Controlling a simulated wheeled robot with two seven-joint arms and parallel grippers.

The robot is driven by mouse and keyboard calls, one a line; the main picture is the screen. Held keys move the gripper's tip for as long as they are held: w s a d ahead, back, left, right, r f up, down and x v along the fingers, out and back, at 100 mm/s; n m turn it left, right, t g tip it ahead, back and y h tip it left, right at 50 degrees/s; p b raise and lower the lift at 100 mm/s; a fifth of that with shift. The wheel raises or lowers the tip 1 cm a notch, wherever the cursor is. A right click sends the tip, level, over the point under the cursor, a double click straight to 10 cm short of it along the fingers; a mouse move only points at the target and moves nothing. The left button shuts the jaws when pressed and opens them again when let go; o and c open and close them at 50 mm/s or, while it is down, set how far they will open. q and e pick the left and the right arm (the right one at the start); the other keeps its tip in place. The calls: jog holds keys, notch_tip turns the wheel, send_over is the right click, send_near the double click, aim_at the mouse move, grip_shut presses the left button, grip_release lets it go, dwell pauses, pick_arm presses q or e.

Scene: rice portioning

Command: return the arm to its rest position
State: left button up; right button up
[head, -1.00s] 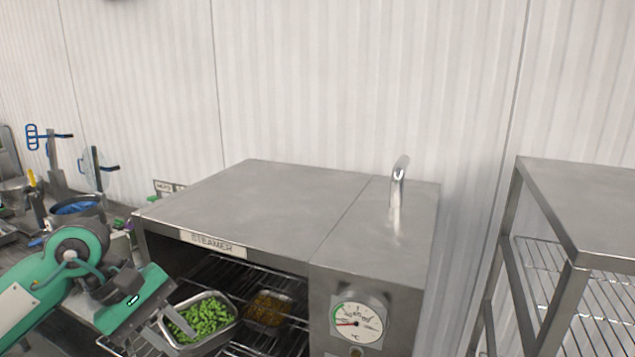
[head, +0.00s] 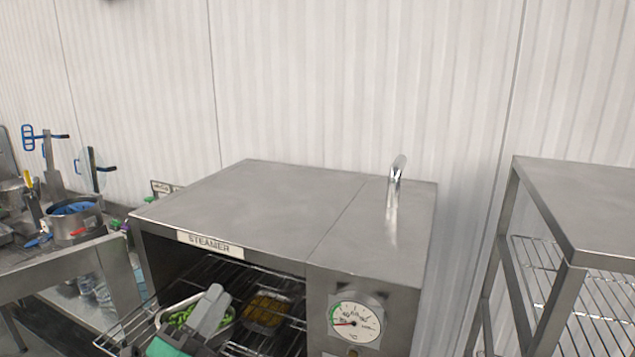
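My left gripper (head: 216,300) shows at the bottom of the head view, with its green and dark wrist cut off by the lower edge. A grey finger points up and inward over a metal pan of green vegetables (head: 181,317) on the steamer's wire rack. It hides part of the pan; whether it touches the pan and how far the fingers are apart cannot be told. A second pan with yellow-brown food (head: 266,311) sits to its right on the rack. The steamer (head: 290,205) is open at the front. My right gripper is out of view.
A dial gauge (head: 354,322) is on the steamer's front right, and a metal spout (head: 395,185) rises from its top. A steel shelf rack (head: 590,215) stands at right. At left a counter holds a pot (head: 75,222) with blue contents. The steamer top is otherwise clear.

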pick_arm(q)
jog(key=s+a+f+n+g+y, duration=0.2)
jog(key=a+f+n+y, duration=0.15)
jog(key=f+n, duration=0.3)
jog(key=s+a+f+n+g+y, duration=0.25)
jog(key=f+n+y, duration=0.2)
jog(key=f, duration=0.35)
jog(key=s+a+f+n+g+y, duration=0.1)
jog(key=a+f+n+g+y, duration=0.2)
jog(key=f+n, duration=0.35)
jog(key=s+d+f+n+g, duration=0.2)
jog(key=s+f+n+g, duration=0.3)
jog(key=s+f+g, duration=0.75)
jog(key=s+f+t+b, duration=0.1)
jog(key=s+f+b, duration=0.2)
jog(key=f, duration=1.6)
jog(key=s+f+b, duration=0.3)
jog(key=s+f, duration=0.1)
jog(key=f, duration=1.5)
jog(key=s+a+f+b, duration=0.1)
jog(key=s+f+b, duration=0.2)
jog(key=s+f, duration=0.6)
jog(key=s+a+f+b, duration=0.2)
jog(key=s+f, duration=0.8)
jog(key=f, duration=0.7)
jog(key=shift+g+b, duration=0.4)
jog(key=shift+b, duration=0.15)
